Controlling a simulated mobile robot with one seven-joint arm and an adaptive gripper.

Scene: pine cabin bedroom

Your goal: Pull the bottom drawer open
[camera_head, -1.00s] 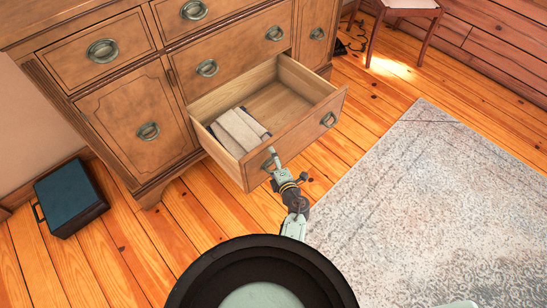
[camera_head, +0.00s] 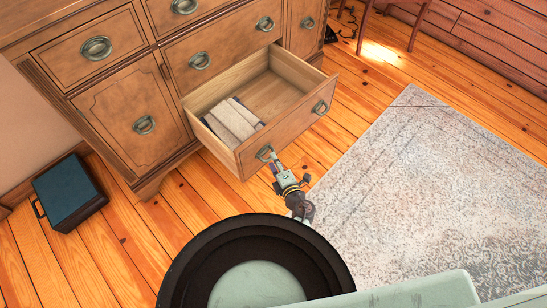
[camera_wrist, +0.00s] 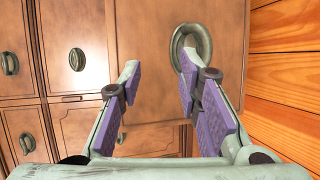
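The bottom drawer (camera_head: 290,122) of the wooden dresser is pulled well out in the head view, with its inside showing. Its front has two ring-like metal handles, a left one (camera_head: 264,152) and a right one (camera_head: 320,107). My gripper (camera_head: 274,156) is at the left handle. In the wrist view my gripper (camera_wrist: 157,68) is open, its two purple-padded fingers apart with nothing between them. The right fingertip overlaps the handle ring (camera_wrist: 205,38); I cannot tell whether it is inside the ring or just in front. The left finger is clear of the handle.
Folded cloth or books (camera_head: 232,120) lie in the drawer. A dark teal box (camera_head: 68,190) stands on the floor at left. A pale patterned rug (camera_head: 430,190) covers the floor at right. A chair (camera_head: 422,15) stands at the back. Bare floorboards lie in front of the dresser.

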